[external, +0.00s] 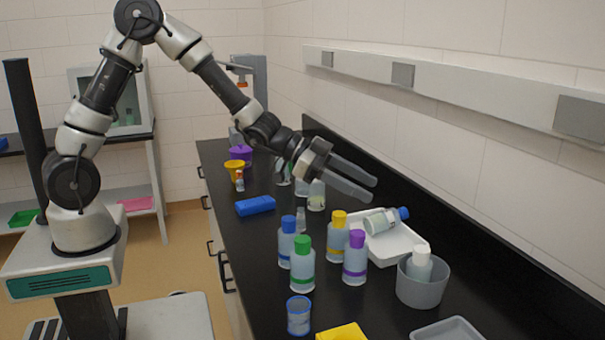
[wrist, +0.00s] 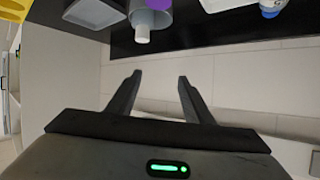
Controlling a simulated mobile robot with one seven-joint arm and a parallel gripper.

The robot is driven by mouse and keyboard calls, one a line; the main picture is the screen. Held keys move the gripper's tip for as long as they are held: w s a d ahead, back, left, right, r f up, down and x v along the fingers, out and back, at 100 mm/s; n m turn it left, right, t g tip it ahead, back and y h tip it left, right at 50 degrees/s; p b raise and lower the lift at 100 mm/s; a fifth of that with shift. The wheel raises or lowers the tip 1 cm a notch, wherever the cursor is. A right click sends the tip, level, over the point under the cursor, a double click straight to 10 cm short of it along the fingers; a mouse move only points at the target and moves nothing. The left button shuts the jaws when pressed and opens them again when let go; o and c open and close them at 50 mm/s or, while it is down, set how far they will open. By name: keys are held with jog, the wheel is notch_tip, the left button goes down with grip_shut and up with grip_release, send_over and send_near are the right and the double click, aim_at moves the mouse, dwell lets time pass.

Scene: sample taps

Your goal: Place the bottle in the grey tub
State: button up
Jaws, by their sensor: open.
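A bottle with a white cap (external: 421,257) stands roughly upright inside the round grey tub (external: 422,294) on the black bench; its lower part is hidden by the tub wall. In the wrist view the white cap (wrist: 142,34) shows at the tub (wrist: 163,22), near the top edge. My gripper (external: 372,191) is open and empty, raised above the bench behind the tub and apart from it. Its two fingers (wrist: 160,76) show spread in the wrist view with nothing between them.
Blue-, green-, yellow- and purple-capped bottles (external: 303,270) stand left of the tub. A white tray (external: 399,244) behind it holds a lying blue-capped bottle (external: 382,221). A grey tray (external: 447,330), yellow item (external: 342,332) and blue-rimmed cup (external: 299,316) are at the front. The wall is close behind.

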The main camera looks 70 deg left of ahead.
jog(key=s+a+r+n+y, duration=0.5)
jog(key=s+a+r+y, duration=0.45)
jog(key=s+a, duration=0.5)
jog(key=s+n+g+h, duration=0.2)
jog(key=s+g, duration=0.3)
jog(key=s, duration=1.6)
jog(key=shift+s+f+n, duration=0.3)
jog(key=shift+s+n, duration=0.1)
jog(key=shift+n, duration=0.2)
